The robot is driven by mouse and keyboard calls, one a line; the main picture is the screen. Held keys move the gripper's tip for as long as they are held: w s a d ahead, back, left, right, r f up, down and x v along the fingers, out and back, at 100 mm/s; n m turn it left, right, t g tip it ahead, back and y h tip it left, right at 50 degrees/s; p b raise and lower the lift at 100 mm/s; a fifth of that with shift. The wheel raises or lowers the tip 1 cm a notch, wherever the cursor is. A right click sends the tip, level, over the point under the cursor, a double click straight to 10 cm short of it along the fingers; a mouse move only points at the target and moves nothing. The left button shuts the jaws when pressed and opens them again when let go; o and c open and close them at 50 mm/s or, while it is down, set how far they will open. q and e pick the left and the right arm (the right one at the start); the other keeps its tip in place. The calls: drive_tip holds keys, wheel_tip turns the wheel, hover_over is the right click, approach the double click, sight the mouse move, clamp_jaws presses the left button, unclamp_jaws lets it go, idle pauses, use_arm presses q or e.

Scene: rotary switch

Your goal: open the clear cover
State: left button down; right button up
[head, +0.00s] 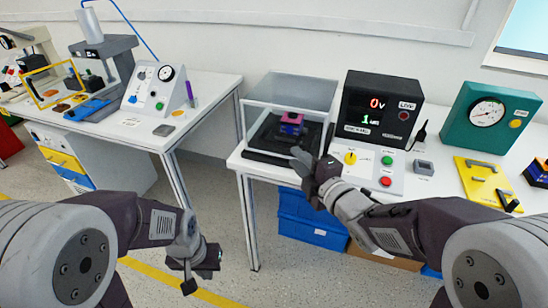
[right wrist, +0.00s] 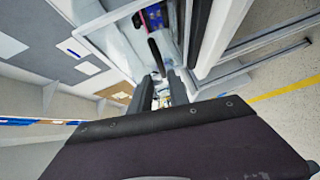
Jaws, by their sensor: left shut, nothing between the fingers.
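The clear cover (head: 289,90) is a see-through box with pale edges. It appears down over a black fixture (head: 262,157) on the white table, with a pink and purple block (head: 291,123) inside. My right gripper (head: 299,158) is at the cover's front, low and near its right corner. In the right wrist view, its dark fingers (right wrist: 164,83) point at a pale cover edge and a dark bar. Whether they touch or grip anything is unclear. My left gripper (head: 199,279) hangs low over the floor at the lower left, shut and empty, away from the cover.
Right of the cover stand a black display box (head: 381,108) and a panel (head: 365,172) with a yellow knob and buttons, close to my right arm. A teal gauge box (head: 491,117) is further right. Blue crates (head: 312,220) sit under the table. Another table (head: 215,88) stands left, across a gap.

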sight(282, 146)
drive_tip(key=x, duration=0.9)
drive_tip(key=shift+w+a+f+b, duration=0.1)
drive_tip(key=shift+b, duration=0.25)
clamp_jaws()
idle(0.9)
